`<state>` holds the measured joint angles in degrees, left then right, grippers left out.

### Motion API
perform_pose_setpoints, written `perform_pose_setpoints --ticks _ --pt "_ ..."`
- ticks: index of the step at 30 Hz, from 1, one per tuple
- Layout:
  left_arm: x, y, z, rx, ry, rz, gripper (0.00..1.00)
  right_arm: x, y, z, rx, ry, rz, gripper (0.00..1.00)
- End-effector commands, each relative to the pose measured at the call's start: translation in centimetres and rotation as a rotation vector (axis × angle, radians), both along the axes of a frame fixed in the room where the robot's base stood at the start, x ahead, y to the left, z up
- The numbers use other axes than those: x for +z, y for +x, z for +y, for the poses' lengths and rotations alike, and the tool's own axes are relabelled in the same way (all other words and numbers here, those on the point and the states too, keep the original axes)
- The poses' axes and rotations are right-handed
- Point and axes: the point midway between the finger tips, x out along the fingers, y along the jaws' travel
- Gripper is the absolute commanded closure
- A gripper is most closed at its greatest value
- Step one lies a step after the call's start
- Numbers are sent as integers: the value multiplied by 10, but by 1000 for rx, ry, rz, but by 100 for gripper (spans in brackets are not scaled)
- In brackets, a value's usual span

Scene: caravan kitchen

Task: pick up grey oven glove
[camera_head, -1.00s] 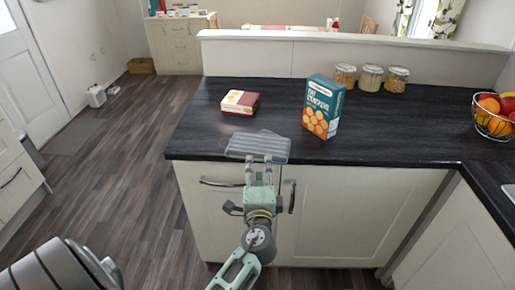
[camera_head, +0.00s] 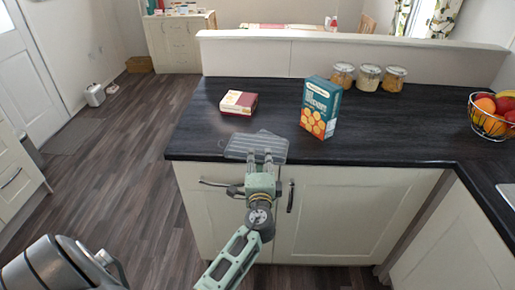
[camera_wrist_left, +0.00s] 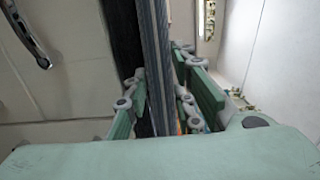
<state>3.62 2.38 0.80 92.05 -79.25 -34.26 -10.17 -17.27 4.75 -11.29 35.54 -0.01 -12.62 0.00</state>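The grey oven glove (camera_head: 238,145) lies flat at the front edge of the dark counter, left of the teal box. It looks pale grey and striped. My left gripper (camera_head: 260,158) is at its near edge, with the fingertips overlapping it in the head view. In the left wrist view the glove is a striped grey upright band (camera_wrist_left: 155,50) between the two fingers (camera_wrist_left: 158,85). The fingers lie close along both sides; whether they press on it is unclear. My right gripper is not in view.
A teal box (camera_head: 321,108) stands upright behind and right of the glove. A small red and cream box (camera_head: 239,102) lies behind it. Several jars (camera_head: 368,78) stand at the back, and a fruit basket (camera_head: 492,115) at the right. Cabinet fronts (camera_head: 350,215) are below the counter edge.

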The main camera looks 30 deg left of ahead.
Motion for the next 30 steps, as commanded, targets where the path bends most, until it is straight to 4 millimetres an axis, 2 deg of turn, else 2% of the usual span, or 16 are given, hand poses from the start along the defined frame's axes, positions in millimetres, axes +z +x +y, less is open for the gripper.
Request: perform_pose_setpoints --ticks 1,6,19,23,30 --pt "0 0 0 0 -1 1 84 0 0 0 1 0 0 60" --pt "0 0 0 0 -1 1 99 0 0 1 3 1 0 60" --pt "5 0 0 0 0 0 100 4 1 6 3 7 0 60" --pt "16 0 0 0 1 -1 100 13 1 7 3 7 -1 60" --pt "51 0 -1 0 0 -2 100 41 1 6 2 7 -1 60"
